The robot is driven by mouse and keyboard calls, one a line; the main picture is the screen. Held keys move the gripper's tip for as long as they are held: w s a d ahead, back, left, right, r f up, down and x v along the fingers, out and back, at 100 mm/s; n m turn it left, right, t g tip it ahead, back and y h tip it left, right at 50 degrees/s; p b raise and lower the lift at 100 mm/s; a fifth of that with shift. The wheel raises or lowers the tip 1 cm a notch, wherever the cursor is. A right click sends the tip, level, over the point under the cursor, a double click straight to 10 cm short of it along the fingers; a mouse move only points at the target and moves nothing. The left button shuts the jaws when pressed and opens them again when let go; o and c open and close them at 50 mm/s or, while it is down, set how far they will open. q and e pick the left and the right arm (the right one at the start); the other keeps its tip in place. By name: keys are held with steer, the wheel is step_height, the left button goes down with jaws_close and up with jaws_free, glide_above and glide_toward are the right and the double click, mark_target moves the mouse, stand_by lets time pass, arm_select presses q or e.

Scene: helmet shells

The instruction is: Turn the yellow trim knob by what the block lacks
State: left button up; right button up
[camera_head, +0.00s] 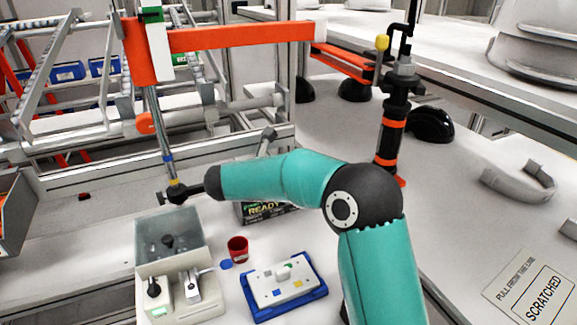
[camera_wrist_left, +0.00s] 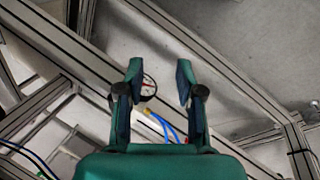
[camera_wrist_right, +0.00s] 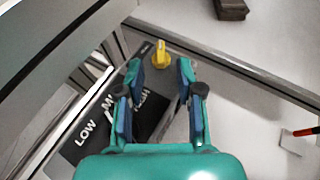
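In the right wrist view a yellow knob (camera_wrist_right: 161,53) stands just beyond the fingertips of my right gripper (camera_wrist_right: 160,68). The gripper is open, with nothing between its fingers. A dark panel (camera_wrist_right: 150,112) with white lettering, "LOW" and partly covered words, lies below it. In the head view a teal arm of mine crosses the middle; its fingers cannot be made out there. A white block (camera_head: 263,292) with coloured squares and a pale raised piece sits on a blue tray (camera_head: 318,287). My left gripper (camera_wrist_left: 157,75) is open and empty in the left wrist view.
A grey machine (camera_head: 208,298) with a clear-walled top stands left of the tray. A red cup (camera_head: 238,250) and blue disc (camera_head: 227,264) lie between them. A dark "READY" panel (camera_head: 268,210) stands behind. A "SCRATCHED" sign (camera_head: 545,298) lies at right.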

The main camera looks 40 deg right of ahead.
steer(key=shift+w+d+f, duration=0.2)
steer(key=shift+d+f, duration=0.05)
steer(key=shift+d, duration=0.4)
jaws_close()
steer(key=shift+w+r+p, duration=0.1)
steer(key=shift+r+p, duration=0.1)
steer(key=shift+p, duration=0.25)
steer(key=m+g+p, duration=0.2)
steer(key=p, duration=0.1)
steer(key=w+m+g+p, duration=0.1)
steer(key=g+p, duration=0.1)
steer(key=p, duration=0.1)
steer(key=shift+r+m+h, duration=0.2)
steer(key=shift+m+h, duration=0.1)
steer(key=shift+m, duration=0.1)
steer(key=shift+w+f+m+g+p, duration=0.1)
steer(key=shift+f+m+g+p, duration=0.2)
steer(key=shift+g+p, duration=0.2)
